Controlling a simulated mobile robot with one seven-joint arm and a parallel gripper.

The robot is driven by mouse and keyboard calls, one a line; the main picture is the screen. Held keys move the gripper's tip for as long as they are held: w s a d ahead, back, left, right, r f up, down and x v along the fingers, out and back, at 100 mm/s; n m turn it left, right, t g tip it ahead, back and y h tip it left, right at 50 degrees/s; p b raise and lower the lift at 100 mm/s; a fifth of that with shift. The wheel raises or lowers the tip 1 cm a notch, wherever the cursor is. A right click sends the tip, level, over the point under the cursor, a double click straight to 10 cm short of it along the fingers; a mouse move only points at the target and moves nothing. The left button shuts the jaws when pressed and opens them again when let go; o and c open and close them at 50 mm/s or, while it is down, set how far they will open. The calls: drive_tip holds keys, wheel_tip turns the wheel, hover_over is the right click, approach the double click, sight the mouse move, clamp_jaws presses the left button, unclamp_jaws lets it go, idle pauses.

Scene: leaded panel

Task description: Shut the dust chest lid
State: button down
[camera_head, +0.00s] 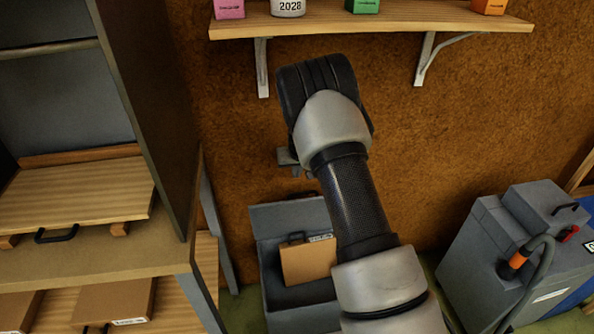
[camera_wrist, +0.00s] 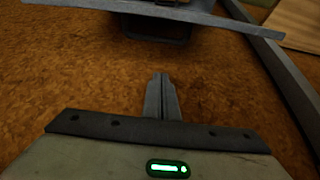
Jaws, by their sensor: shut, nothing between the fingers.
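A grey chest (camera_head: 274,297) stands on the floor against the brown wall, below my arm. Its lid (camera_head: 285,217) is raised at the back, so the chest is open. A tan box or case (camera_head: 306,262) with a dark handle and a pale label shows in its opening. My arm hides the chest's right side. My gripper (camera_head: 296,171) is partly hidden behind my arm, above the raised lid. In the wrist view my gripper's fingers (camera_wrist: 160,78) are shut together and empty. A grey panel (camera_wrist: 215,20) with a dark handle (camera_wrist: 155,37) lies beyond them, apart; it looks like the lid.
A wooden shelf (camera_head: 370,21) with small coloured boxes and a white pot hangs above my arm. A cabinet (camera_head: 160,120) with wooden boards and boxes stands at left. A grey machine (camera_head: 475,265) with a hose stands at right. Some floor shows between chest and machine.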

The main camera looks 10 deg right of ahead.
drive_tip(key=f, duration=0.1)
drive_tip(key=s+f, duration=0.1)
drive_tip(key=f, duration=0.3)
drive_tip(key=shift+s+f+b, duration=0.1)
drive_tip(key=shift+s+b, duration=0.2)
drive_tip(key=shift+b, duration=0.05)
drive_tip(key=shift+s, duration=0.1)
